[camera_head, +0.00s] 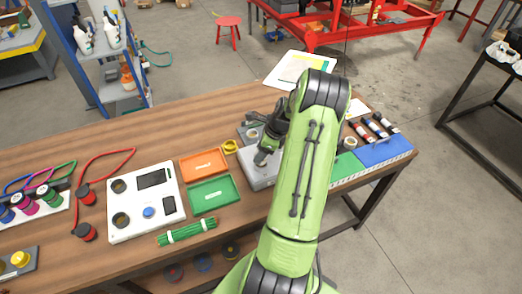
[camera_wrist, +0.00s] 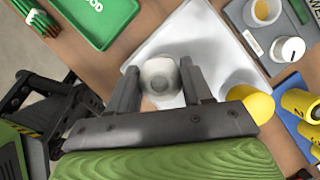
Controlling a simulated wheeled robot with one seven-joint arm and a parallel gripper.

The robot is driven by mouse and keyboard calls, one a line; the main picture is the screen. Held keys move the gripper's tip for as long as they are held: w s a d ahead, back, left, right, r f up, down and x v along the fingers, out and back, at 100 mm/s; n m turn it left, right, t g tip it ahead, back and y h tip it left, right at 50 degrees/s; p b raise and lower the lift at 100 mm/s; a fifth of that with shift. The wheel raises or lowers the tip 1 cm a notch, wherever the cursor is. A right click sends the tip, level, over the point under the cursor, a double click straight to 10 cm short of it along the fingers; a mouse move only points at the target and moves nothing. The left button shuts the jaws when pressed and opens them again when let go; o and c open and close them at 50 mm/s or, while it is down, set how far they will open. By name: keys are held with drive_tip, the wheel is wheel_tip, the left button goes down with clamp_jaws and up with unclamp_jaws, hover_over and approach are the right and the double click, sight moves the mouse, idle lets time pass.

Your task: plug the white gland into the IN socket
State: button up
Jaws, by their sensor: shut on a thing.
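The white gland (camera_wrist: 160,76) is a pale, rounded piece between the two fingers of my gripper (camera_wrist: 159,68) in the wrist view. My gripper is shut on it, with a finger against each side. In the head view my gripper (camera_head: 265,153) is over a light grey box (camera_head: 257,181) near the middle of the bench, and the gland is not clear there. A white panel (camera_head: 120,187) to the left has two dark round sockets, a screen and a blue button. I cannot read an IN label in either view.
An orange tray (camera_head: 203,163) and a green tray (camera_head: 214,194) lie between the panel and the grey box. A bundle of green rods (camera_head: 187,232) lies in front. A blue mat (camera_head: 384,151) with several cylinders is at the right. Red-ended cables (camera_head: 86,193) lie at the left.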

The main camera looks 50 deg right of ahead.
drive_tip(key=shift+f+b, duration=0.45)
drive_tip(key=shift+f, duration=0.5)
drive_tip(key=o, duration=1.3)
drive_tip(key=shift+c, duration=0.2)
drive_tip(key=p+v, duration=0.2)
drive_tip(key=v, duration=1.3)
drive_tip(key=shift+s+r, duration=0.2)
drive_tip(key=shift+r, duration=0.15)
